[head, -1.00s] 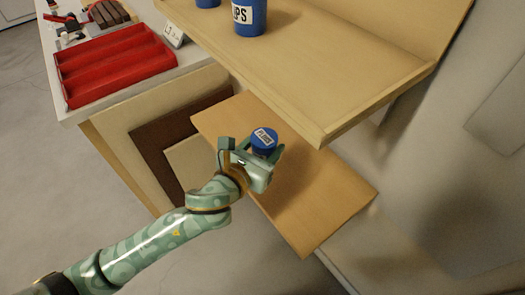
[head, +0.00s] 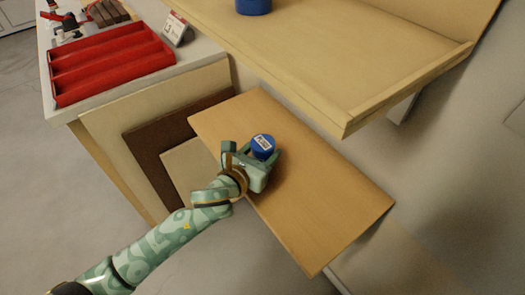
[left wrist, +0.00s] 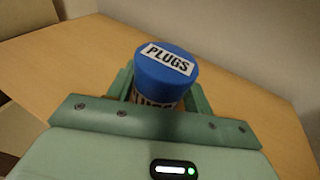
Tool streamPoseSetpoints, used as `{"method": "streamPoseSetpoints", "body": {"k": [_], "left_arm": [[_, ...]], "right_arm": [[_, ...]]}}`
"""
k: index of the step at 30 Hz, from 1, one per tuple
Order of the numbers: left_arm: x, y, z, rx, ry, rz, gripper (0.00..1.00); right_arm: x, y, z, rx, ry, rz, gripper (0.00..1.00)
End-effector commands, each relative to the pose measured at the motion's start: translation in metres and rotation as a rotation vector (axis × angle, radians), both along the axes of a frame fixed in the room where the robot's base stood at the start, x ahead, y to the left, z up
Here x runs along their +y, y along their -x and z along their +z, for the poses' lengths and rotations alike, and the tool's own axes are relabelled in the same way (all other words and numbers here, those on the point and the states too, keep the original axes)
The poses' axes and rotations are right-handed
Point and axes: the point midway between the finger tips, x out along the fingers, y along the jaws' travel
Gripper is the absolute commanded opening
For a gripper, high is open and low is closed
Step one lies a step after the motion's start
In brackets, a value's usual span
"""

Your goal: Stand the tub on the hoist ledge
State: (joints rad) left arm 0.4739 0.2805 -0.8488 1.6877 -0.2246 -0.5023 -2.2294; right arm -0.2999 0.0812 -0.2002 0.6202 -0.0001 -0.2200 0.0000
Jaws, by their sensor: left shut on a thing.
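The tub is blue with a round lid and a white PLUGS label (left wrist: 168,68); it also shows in the head view (head: 262,146). My left gripper (head: 259,160) is shut on the tub, with a finger on either side of it. The tub looks about upright. The hoist ledge appears to be the wooden board (head: 330,215) below the shelf, and the tub is over its left part. The tub's base is hidden by the gripper, so I cannot tell whether it touches the board. My right gripper is not in view.
A higher wooden shelf (head: 330,60) with a raised rim overhangs the board's far side and carries a blue container (head: 253,6). A red grooved tray (head: 110,62) and a price card (head: 176,29) are on the white counter at upper left. The board's right part is clear.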

Motion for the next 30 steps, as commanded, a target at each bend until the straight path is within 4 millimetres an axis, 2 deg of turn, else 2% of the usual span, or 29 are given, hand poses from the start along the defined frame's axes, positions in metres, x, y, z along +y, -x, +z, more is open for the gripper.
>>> {"method": "streamPoseSetpoints", "body": {"k": [3,4,6,17,20,30], "left_arm": [[0.000,0.000,-0.003,0.001,0.001,0.000,0.24],[0.000,0.000,-0.004,0.001,-0.001,0.000,0.56],[0.000,0.000,-0.003,0.001,-0.001,0.000,0.72],[0.002,0.003,0.002,0.000,-0.002,0.000,0.72],[0.010,0.016,0.007,-0.001,-0.004,0.000,0.72],[0.049,0.081,0.022,0.000,-0.001,-0.001,0.72]], "right_arm": [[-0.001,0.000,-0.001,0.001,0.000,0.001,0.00],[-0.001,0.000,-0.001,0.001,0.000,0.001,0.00],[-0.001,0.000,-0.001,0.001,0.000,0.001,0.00],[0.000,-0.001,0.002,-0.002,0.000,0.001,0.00],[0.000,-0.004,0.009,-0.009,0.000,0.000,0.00],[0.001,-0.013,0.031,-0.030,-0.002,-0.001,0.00]]}}
